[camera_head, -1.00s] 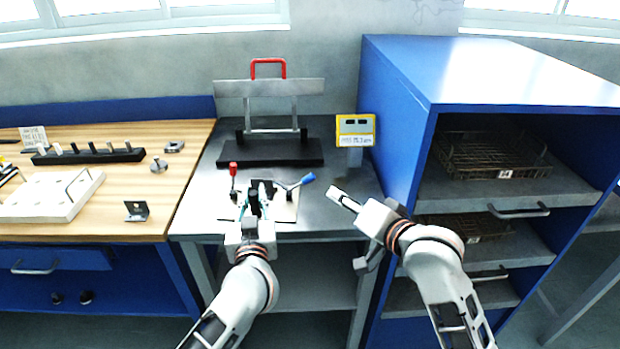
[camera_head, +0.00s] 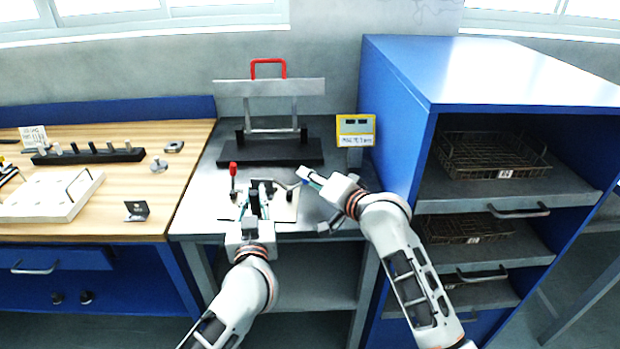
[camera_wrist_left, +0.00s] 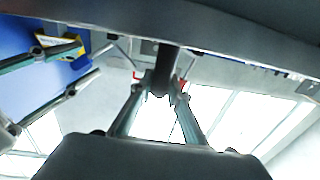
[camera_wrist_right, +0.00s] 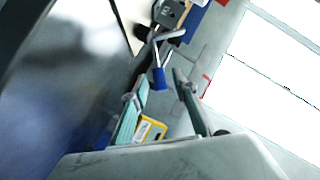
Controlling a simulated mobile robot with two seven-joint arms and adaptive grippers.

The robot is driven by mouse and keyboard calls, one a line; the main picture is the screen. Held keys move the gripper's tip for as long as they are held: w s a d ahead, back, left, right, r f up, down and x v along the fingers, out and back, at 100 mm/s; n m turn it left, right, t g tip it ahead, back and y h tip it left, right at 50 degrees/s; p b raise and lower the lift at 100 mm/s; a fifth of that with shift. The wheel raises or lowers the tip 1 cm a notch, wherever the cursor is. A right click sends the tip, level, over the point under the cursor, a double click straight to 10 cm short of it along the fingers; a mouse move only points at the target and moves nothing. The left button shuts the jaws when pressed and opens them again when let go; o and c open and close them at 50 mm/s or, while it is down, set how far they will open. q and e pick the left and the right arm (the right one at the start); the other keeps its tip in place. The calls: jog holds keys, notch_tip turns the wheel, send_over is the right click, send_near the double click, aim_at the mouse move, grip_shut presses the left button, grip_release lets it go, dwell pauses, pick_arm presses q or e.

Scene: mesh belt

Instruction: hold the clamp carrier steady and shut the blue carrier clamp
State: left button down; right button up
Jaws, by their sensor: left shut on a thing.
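The clamp carrier is a pale plate (camera_head: 285,213) on the steel bench, with a red-handled clamp (camera_head: 233,172) standing upright at its left. My left gripper (camera_head: 255,190) is shut on the carrier's dark post, which shows between its fingers in the left wrist view (camera_wrist_left: 165,68). The blue clamp's metal lever (camera_head: 286,185) leans out to the right; its blue grip is mostly hidden in the head view. In the right wrist view the blue grip (camera_wrist_right: 158,80) lies between the tips of my open right gripper (camera_wrist_right: 161,88), with gaps visible at its sides.
A dark stand with a red handle (camera_head: 268,62) stands behind the carrier. A yellow-framed sign (camera_head: 341,125) is at the back right. A blue cabinet (camera_head: 395,110) rises close on the right. A wooden bench (camera_head: 110,228) with parts is on the left.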

jog(key=shift+w+a+f, duration=0.15)
jog(key=shift+w+a, duration=0.15)
jog(key=shift+w, duration=0.15)
